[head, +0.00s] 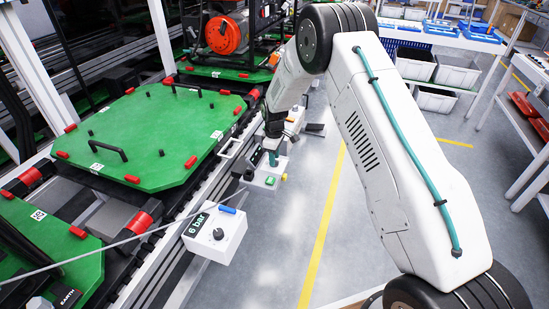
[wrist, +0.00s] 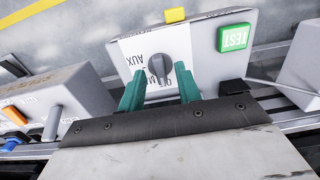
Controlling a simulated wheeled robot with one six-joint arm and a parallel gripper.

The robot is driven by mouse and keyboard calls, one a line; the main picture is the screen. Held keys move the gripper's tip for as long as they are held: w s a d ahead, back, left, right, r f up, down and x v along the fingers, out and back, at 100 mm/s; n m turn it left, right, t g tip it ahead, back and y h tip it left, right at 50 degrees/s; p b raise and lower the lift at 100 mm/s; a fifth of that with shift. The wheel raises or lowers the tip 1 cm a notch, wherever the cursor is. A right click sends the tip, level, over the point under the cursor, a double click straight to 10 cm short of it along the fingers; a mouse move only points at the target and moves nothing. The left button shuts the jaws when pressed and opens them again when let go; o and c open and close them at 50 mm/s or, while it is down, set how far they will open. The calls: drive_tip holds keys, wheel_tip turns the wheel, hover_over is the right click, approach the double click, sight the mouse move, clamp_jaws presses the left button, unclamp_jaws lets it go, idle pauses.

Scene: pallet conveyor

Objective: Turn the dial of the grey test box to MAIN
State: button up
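The grey test box (wrist: 205,42) is in the upper middle of the wrist view, with a green TEST button (wrist: 235,37), a yellow part (wrist: 175,15) and a white label reading AUX, with other letters partly hidden. Its grey dial (wrist: 158,73) stands on that label. My gripper (wrist: 160,88) is open, its teal fingers on either side of the dial's near side; I cannot tell whether they touch it. Which mark the dial points to is unclear. In the head view my gripper (head: 272,158) is over the test box (head: 268,172), and the dial is hidden.
A white box marked 6 bar (head: 215,232), with a black knob and blue handle, stands nearer along the conveyor rail. Green pallets (head: 150,135) lie on the conveyor at left. Another grey box with an orange switch (wrist: 14,115) is at left in the wrist view. The aisle floor is clear.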

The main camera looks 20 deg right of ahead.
drive_tip(key=shift+f, duration=0.4)
clamp_jaws()
drive_tip(key=shift+m, duration=0.3)
drive_tip(key=m, duration=0.3)
drive_tip(key=shift+m, duration=2.5)
